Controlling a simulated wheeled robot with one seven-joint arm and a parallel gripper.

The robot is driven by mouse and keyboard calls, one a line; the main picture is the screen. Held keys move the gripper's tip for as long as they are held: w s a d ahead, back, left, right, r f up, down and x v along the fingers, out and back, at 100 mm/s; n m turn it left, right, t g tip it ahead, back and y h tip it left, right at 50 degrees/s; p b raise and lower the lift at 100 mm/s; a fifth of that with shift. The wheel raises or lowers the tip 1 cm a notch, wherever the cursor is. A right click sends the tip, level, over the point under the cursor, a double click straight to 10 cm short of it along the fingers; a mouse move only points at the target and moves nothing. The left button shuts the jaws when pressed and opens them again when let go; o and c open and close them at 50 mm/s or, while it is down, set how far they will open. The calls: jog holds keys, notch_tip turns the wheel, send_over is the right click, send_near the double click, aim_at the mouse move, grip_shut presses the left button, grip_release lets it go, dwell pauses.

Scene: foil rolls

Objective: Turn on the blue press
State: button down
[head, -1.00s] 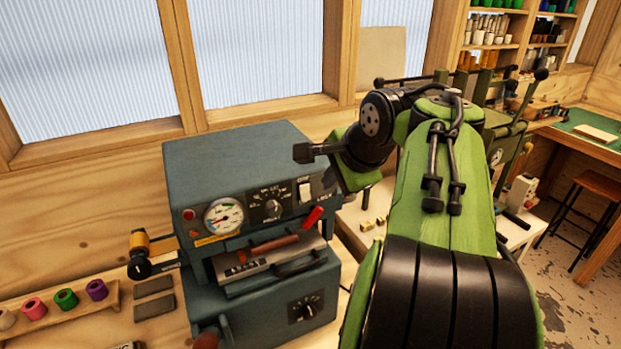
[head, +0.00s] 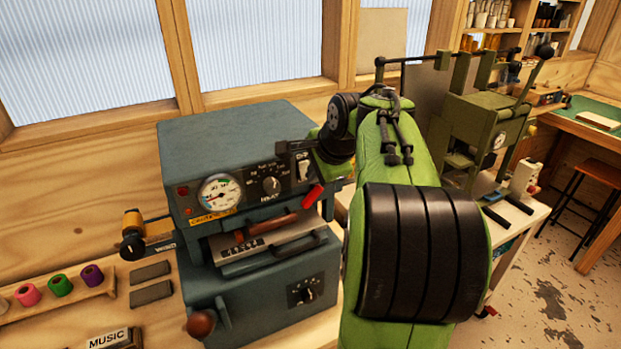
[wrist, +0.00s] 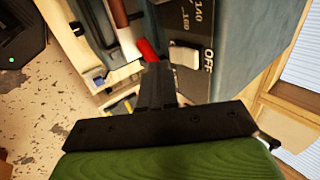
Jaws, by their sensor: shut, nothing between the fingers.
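The blue press (head: 225,135) stands on the bench at centre left in the head view. Its front panel has a gauge, a heat dial (head: 271,185) and a white switch (head: 303,171) at the right end. In the wrist view the white switch (wrist: 185,56) sits beside the printed word OFF. My gripper (wrist: 156,72) is shut and empty, with its fingertips close to the switch and the red lever; I cannot tell whether it touches. In the head view my gripper (head: 298,147) is at the panel's upper right corner, partly hidden by my arm.
The red lock lever (head: 313,196) sticks out just below the switch. A pressing handle (head: 297,245) is lower down. Spools on a wooden rack (head: 65,302) and dark blocks (head: 151,281) lie to the left. A green machine (head: 470,130) stands to the right.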

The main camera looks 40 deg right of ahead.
jog(key=shift+w+d+f, duration=0.2)
jog(key=shift+w, duration=0.35)
jog(key=shift+w+d+f, duration=0.15)
jog(key=shift+w, duration=0.4)
jog(key=shift+w+r+t+p, duration=0.15)
jog(key=shift+r+t+p, duration=0.25)
jog(key=shift+r, duration=0.35)
jog(key=shift+r, duration=0.1)
